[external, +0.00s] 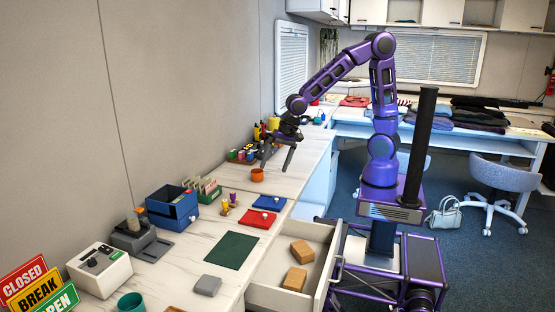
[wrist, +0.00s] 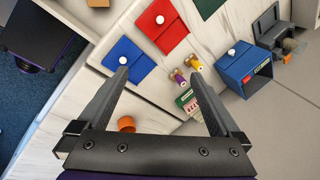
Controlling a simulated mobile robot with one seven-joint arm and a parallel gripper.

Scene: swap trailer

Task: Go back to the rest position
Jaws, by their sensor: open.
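My gripper (external: 278,158) is above the back part of the white marbled counter (external: 187,262), with its fingers pointing down. It is open, and nothing is between its fingers. In the wrist view my gripper (wrist: 157,80) shows two dark fingers spread apart. An orange cup (external: 257,174) stands on the counter below it. The cup (wrist: 127,124) also shows in the wrist view near the left finger. My arm is bent over the counter from its base on the right.
An open drawer (external: 259,296) holding wooden blocks (external: 296,278) juts out between counter and base. Blue (external: 269,203) and red (external: 258,218) pouches, a dark green mat (external: 230,250) and a blue box (external: 172,208) lie on the counter. A chair (external: 498,175) and handbag (external: 445,217) stand right.

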